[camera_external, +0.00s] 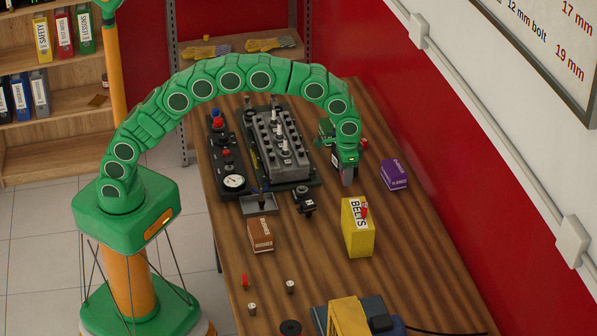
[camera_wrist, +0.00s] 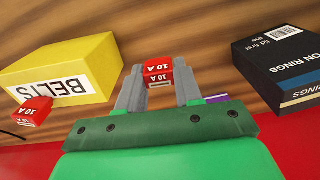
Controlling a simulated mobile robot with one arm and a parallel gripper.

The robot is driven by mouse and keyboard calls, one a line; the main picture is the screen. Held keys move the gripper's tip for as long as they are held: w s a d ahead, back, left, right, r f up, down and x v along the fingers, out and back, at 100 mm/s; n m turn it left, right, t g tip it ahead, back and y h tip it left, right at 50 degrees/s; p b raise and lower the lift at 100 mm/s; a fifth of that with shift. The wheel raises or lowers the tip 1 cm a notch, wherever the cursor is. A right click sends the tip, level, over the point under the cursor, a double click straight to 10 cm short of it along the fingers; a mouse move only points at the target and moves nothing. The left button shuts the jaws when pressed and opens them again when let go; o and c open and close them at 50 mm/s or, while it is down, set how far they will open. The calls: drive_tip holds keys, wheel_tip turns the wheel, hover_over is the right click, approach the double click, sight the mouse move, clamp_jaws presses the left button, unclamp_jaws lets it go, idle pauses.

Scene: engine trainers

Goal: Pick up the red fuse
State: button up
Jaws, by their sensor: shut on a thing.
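A red fuse marked 10 A (camera_wrist: 158,72) sits between the two grey fingertips of my gripper (camera_wrist: 160,88) in the wrist view. The fingers are shut on it. In the external view my gripper (camera_external: 348,178) points down over the table, between the yellow box and the purple box; the held fuse cannot be made out there. A second red 10 A piece (camera_wrist: 34,110) shows at the yellow BELTS box in the wrist view; it also shows against that box in the external view (camera_external: 364,210).
The yellow BELTS box (camera_external: 357,232) stands nearer the camera. A purple box (camera_external: 394,174) is right of my gripper, the engine (camera_external: 281,145) left. A dark piston rings box (camera_wrist: 280,65) shows in the wrist view. A brown box (camera_external: 260,235) and small parts lie on the table.

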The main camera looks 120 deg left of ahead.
drive_tip(key=s+d+r, duration=0.4)
drive_tip(key=s, duration=0.3)
drive_tip(key=w+d+r+m, duration=0.3)
drive_tip(key=d+r+m, duration=0.1)
drive_tip(key=d+r, duration=0.7)
hover_over(355, 210)
drive_tip(key=shift+s+d+f, duration=0.1)
drive_tip(key=shift+f, duration=2.25)
drive_tip(key=shift+s+d+f, duration=0.1)
drive_tip(key=shift+f, duration=2.25)
drive_tip(key=shift+f, duration=0.1)
drive_tip(key=shift+w+f, duration=0.15)
drive_tip(key=shift+a+f, duration=0.1)
drive_tip(key=shift+f, duration=1.5)
drive_tip(key=shift+f, duration=0.1)
